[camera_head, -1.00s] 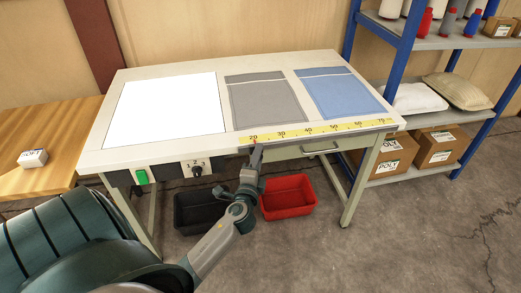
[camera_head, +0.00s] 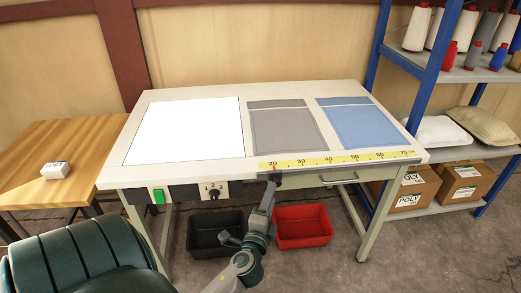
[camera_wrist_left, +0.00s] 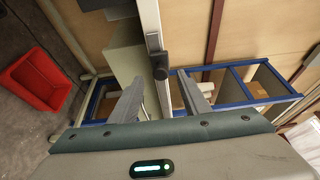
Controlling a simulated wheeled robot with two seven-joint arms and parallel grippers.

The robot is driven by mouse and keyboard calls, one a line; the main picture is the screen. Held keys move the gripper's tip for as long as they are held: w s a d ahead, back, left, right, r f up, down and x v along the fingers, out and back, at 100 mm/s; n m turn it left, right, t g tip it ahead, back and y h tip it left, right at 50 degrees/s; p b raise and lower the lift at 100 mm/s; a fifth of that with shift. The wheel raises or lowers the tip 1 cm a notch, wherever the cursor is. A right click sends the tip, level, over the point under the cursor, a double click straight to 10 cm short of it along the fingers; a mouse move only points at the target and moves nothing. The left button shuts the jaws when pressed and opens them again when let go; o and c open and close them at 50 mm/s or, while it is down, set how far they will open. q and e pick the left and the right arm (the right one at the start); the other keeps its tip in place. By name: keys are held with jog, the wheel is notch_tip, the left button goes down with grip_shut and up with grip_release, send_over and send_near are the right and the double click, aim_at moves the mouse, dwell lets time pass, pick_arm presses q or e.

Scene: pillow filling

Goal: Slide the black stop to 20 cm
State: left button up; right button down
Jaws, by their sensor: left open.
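The table has a yellow ruler strip (camera_head: 335,159) along its front edge, with a small red mark at 20. In the left wrist view the black stop (camera_wrist_left: 160,65) sits on a pale metal rail (camera_wrist_left: 154,42). My left gripper (camera_head: 275,181) is at the table's front edge just below the 20 mark. In the wrist view its fingers (camera_wrist_left: 160,77) are open, one on each side of the rail, with the stop between and just beyond the tips. A gap shows on both sides of the stop. In the head view the stop is hard to tell from the dark fingertips. My right gripper is not in view.
A black bin (camera_head: 215,235) and a red bin (camera_head: 303,227) stand under the table. A panel with a green switch (camera_head: 158,196) and a dial (camera_head: 214,193) is left of the gripper. A drawer handle (camera_head: 338,179) is to its right. Grey and blue cloths lie on top.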

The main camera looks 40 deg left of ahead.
pick_arm(q)
jog(key=b+v, duration=0.2)
jog(key=v, duration=0.8)
jog(key=shift+s, duration=0.35)
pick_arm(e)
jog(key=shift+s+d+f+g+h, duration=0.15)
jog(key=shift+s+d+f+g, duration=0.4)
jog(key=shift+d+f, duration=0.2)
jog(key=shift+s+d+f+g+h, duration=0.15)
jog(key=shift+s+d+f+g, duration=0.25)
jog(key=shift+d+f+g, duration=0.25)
pick_arm(q)
jog(key=d+f+n+g+h, duration=0.15)
jog(key=d+f, duration=0.25)
jog(key=f, duration=0.6)
jog(key=d+f+n+g+h, duration=0.1)
jog(key=d+f+g+h, duration=0.15)
jog(key=f, duration=0.75)
jog(key=d+f+n+g+h, duration=0.1)
jog(key=d+f+h, duration=0.25)
jog(key=f, duration=0.65)
jog(key=s+d+f+n+g+h, duration=0.1)
jog(key=s+d+f+n+g, duration=0.1)
jog(key=s+f, duration=0.5)
jog(key=s+d+f+n+g+h, duration=0.2)
jog(key=s+d+f, duration=0.5)
jog(key=f, duration=0.6)
jog(key=shift+s+d+f+n+g, duration=0.2)
jog(key=shift+s+n+g, duration=0.25)
jog(key=shift+n, duration=0.7)
